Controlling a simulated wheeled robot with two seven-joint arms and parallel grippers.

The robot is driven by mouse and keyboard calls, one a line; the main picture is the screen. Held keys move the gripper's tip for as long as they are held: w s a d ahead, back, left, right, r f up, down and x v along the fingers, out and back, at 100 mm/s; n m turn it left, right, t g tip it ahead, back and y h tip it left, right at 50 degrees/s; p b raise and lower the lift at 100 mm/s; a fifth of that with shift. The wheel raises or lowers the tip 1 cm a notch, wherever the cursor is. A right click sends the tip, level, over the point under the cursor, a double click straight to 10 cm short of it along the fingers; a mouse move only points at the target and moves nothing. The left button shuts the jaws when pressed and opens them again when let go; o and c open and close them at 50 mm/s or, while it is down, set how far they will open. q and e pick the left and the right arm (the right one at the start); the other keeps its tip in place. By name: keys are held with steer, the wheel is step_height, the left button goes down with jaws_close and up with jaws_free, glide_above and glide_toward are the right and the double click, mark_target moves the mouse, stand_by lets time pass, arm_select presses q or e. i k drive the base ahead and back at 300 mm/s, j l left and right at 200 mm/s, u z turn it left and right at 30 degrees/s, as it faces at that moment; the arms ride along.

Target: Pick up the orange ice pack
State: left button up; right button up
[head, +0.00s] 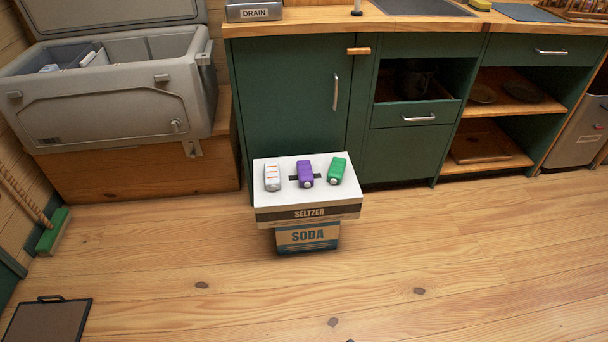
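Three small packs lie in a row on the white top of the seltzer box (258,199). The left one is a white or pale grey pack with orange stripes (272,177). The middle one is a purple pack (305,172) and the right one is a green pack (337,170). No pack is orange all over; the striped one is the only one with orange on it. The packs stand apart from each other. Neither of my grippers is in view.
The seltzer box stands on a soda box (308,237) on the wood floor, before a green cabinet (285,110). An open grey cooler (105,105) sits on a wooden bench (140,170) at left. A green broom (52,232) leans at far left. Floor in front is clear.

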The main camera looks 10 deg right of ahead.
mark_target(272, 172)
steer(key=i+l, duration=0.2)
steer(key=i, duration=0.2)
steer(key=i+l, duration=0.2)
steer(key=i, duration=0.25)
steer(key=i+l, duration=0.25)
steer(key=i, duration=0.15)
steer(key=i+l, duration=0.2)
steer(key=i, duration=0.2)
steer(key=j+u, duration=0.05)
